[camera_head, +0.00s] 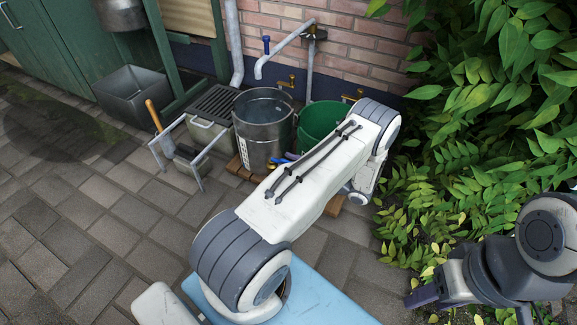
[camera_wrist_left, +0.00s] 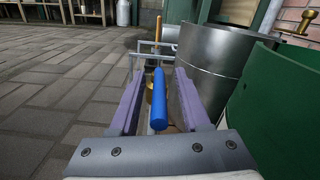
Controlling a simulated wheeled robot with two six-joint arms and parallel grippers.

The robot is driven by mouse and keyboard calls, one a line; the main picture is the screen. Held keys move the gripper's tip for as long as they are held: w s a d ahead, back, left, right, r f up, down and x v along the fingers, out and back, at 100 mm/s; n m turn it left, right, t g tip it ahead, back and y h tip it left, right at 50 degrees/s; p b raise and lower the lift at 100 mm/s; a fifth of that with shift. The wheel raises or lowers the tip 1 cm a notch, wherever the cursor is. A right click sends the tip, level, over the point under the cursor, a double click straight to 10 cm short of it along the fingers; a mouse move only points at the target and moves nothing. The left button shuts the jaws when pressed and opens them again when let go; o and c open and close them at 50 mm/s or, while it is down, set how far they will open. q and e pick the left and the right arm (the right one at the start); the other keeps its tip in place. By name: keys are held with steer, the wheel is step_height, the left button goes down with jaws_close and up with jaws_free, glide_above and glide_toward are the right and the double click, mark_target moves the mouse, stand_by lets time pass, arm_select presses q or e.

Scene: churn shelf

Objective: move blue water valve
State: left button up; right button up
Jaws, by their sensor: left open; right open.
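A blue valve handle (camera_wrist_left: 158,105) with a brass part (camera_wrist_left: 149,91) beside it shows in the left wrist view. My left gripper (camera_wrist_left: 159,76) is open, with one purple finger on each side of the handle; whether they touch it is unclear. In the head view my left arm hides most of this gripper, and only a bit of blue (camera_head: 291,156) shows beside the arm. My right gripper (camera_head: 473,306) is open and empty at the lower right, near the leaves.
A metal bucket (camera_head: 263,127) and a green bucket (camera_head: 319,118) stand close beside my left gripper, on wooden slats. A low metal rack (camera_head: 199,165) with a wooden-handled tool stands left of them. Brass taps (camera_head: 288,81) are on the brick wall. Paving at left is clear.

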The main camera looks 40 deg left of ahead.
arm_select(q)
steer(key=shift+s+a, duration=0.1)
steer(key=shift+a, duration=0.3)
steer(key=c, duration=0.7)
jaws_close()
stand_by(0.5)
